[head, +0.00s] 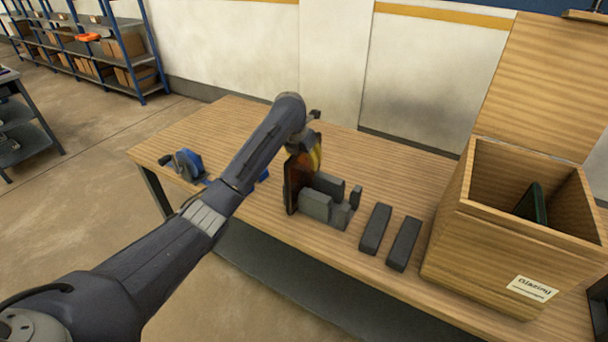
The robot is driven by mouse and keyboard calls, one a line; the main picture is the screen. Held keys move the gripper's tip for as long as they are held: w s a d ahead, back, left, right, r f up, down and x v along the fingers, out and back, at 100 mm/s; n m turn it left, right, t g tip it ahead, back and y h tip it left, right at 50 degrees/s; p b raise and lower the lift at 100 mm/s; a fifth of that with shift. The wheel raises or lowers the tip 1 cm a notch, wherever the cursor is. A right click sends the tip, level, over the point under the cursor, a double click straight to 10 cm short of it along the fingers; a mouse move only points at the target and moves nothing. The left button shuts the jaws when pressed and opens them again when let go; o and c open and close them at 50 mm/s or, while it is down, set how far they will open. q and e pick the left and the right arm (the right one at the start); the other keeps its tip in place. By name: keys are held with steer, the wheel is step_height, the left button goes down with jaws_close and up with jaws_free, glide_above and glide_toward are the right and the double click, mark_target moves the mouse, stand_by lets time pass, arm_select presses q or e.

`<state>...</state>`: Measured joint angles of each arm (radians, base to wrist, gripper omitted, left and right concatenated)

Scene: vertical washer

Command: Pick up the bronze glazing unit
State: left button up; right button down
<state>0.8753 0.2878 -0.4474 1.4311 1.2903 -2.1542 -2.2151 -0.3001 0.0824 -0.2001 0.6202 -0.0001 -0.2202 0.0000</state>
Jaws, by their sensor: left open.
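The bronze glazing unit (292,184) stands upright on the wooden table, a dark reddish-brown pane with an orange-yellow sheen. It is beside a grey block stand (316,205). My left arm reaches in from the lower left, and my left gripper (303,146) is open at the top of the unit. The arm and gripper hide part of the pane's upper edge. I cannot tell whether the fingers touch it. My right gripper is not in view.
Two dark bars (390,235) lie right of the stand. An open wooden box (500,235) labelled "Glazing" holds a dark green pane (533,203); its lid is raised. A blue-and-grey tool (187,164) lies at the table's left. The table (235,118) is clear at the back left.

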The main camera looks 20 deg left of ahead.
arm_select(q)
steer(key=shift+f, duration=0.2)
stand_by(0.4)
jaws_close()
stand_by(0.3)
steer(key=shift+r, duration=0.1)
